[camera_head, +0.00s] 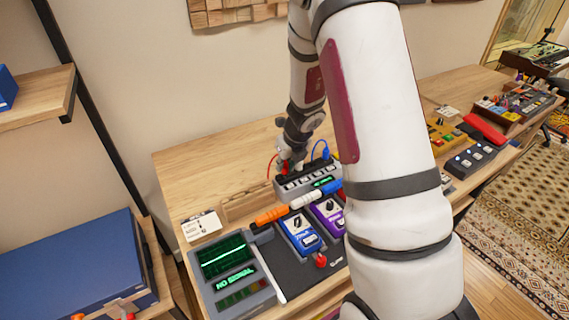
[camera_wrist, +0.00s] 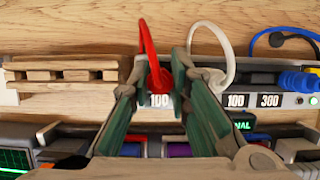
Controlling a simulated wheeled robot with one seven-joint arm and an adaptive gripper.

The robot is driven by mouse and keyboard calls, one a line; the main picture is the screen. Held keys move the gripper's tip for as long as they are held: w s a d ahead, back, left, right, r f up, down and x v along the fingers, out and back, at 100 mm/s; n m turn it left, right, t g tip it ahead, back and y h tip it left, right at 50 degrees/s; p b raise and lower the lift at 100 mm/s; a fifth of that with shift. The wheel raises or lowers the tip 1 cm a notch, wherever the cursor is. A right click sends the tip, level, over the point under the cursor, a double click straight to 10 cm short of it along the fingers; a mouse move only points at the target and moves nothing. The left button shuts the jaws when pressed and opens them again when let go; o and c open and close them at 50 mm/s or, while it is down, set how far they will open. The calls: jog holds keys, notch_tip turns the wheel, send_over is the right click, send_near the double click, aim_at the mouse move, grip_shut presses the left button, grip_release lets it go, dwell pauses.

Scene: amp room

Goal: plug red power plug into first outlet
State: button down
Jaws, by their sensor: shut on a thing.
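The red power plug (camera_wrist: 159,82) with its red cable (camera_wrist: 148,45) is between the fingertips of my gripper (camera_wrist: 166,74), which is shut on it. In the head view my gripper (camera_head: 291,165) is at the left end of the grey power strip (camera_head: 312,186). The strip also shows in the wrist view (camera_wrist: 252,101), with labels reading 100 and 300. The red plug is over the leftmost part of the strip, just above a 100 label. I cannot tell whether its prongs are in the outlet, as the plug and fingers hide it.
A blue plug (camera_wrist: 297,82) sits at the strip's right end. A white cable (camera_wrist: 218,45) loops behind my right finger. A wooden rack (camera_wrist: 66,75) stands left of the strip. Pedals (camera_head: 300,234) and a NO SIGNAL display unit (camera_head: 232,270) stand in front. The tabletop behind is clear.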

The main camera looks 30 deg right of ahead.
jog(key=shift+f+b, duration=0.35)
jog(key=shift+b, duration=0.15)
dwell(0.9)
jog(key=c, duration=1)
grip_release()
jog(key=shift+r+p, duration=0.7)
jog(key=shift+p, duration=0.3)
jog(key=shift+r+p, duration=0.25)
jog(key=shift+p, duration=0.15)
jog(key=shift+r+p, duration=1.5)
jog(key=shift+p, duration=0.2)
jog(key=shift+r+p, duration=0.5)
jog(key=shift+r, duration=0.55)
